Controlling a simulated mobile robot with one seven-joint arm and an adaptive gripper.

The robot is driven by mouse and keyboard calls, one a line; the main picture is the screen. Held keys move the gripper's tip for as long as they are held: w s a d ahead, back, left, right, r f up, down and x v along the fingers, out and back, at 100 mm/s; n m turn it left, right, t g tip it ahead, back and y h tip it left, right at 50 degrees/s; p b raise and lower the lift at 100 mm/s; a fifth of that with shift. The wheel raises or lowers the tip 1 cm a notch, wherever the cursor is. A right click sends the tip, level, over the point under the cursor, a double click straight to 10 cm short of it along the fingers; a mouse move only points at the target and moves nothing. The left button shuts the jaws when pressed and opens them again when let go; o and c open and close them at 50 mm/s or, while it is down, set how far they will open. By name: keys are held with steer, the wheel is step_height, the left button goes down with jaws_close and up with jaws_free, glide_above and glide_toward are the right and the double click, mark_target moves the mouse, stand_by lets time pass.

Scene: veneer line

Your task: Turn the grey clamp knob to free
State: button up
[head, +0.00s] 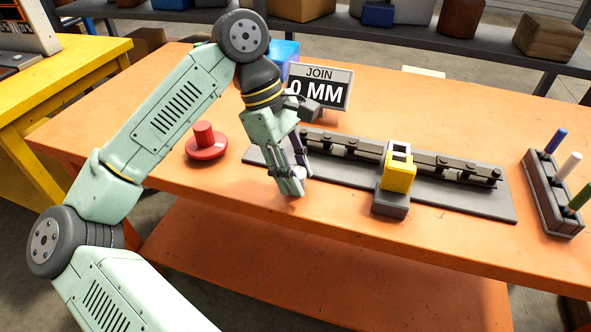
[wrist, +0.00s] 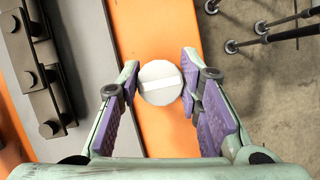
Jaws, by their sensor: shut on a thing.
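The grey clamp knob (wrist: 155,96) is a round disc with a pale bar across its top, and it shows between my fingers in the wrist view. The bar lies nearly crosswise in that view, from one finger towards the other. My gripper (wrist: 161,76) is shut on the knob with its purple pads on either side. No free mark can be read.
A yellow block (head: 400,176) sits across the rail. A sign (head: 320,88) reading "JOIN 0 MM" stands behind. A red round knob (head: 206,150) is left of my gripper. A rack (head: 550,190) with coloured sticks stands right. The orange table's (head: 250,225) front is clear.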

steer(key=shift+f+b, duration=0.1)
steer(key=shift+b, duration=0.3)
steer(key=n+t+b, duration=0.1)
steer(key=n+b, duration=0.1)
steer(key=b, duration=0.1)
steer(key=shift+f+n, duration=0.2)
steer(key=shift+n, duration=0.2)
steer(key=n+t+b, duration=0.2)
steer(key=n+b, duration=0.3)
steer(key=shift+b, duration=0.4)
steer(key=n+t+b, duration=0.1)
steer(key=n, duration=0.1)
steer(key=n+b, duration=0.2)
steer(key=n, duration=0.1)
steer(key=shift+r+t, duration=0.1)
steer(key=shift+t, duration=0.3)
steer(key=n+b, duration=0.1)
steer(key=n, duration=0.1)
steer(key=n+t+y+b, duration=0.1)
steer(key=n, duration=0.2)
steer(key=shift+r+y, duration=0.15)
steer(key=shift+y, duration=0.15)
steer(key=o, duration=1.1)
steer(key=shift+o, duration=0.2)
steer(key=shift+r, duration=0.15)
